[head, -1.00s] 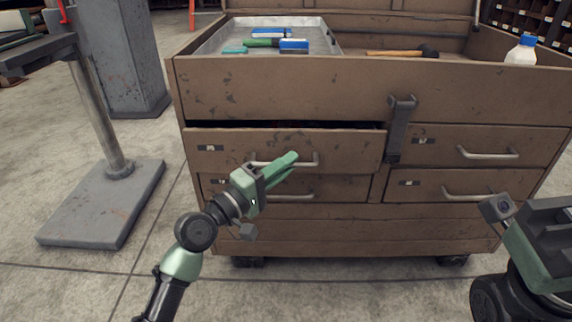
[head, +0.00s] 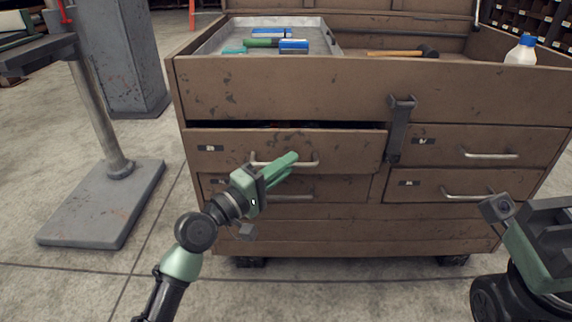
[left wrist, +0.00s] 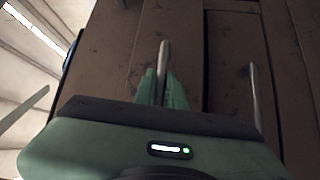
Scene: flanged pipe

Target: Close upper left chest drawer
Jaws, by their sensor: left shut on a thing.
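The brown chest's upper left drawer (head: 230,150) stands slightly open, with a dark gap along its top edge. Its metal bar handle (head: 312,160) also shows in the left wrist view (left wrist: 164,55). My left gripper (head: 284,168) is shut on this handle, its green fingers on either side of the bar in the left wrist view (left wrist: 163,88). The fingers hide part of the handle in the head view. Part of my right gripper (head: 548,225) shows at the lower right, away from the drawer; its fingertips cannot be made out.
The lower left drawer (head: 340,188) and the right drawers (head: 440,140) look shut. A latch (head: 400,130) hangs beside the open drawer. The chest top holds a grey tray (head: 215,42), a hammer (head: 400,53) and a white bottle (head: 521,52). A grey stand (head: 95,205) is left; floor in front is clear.

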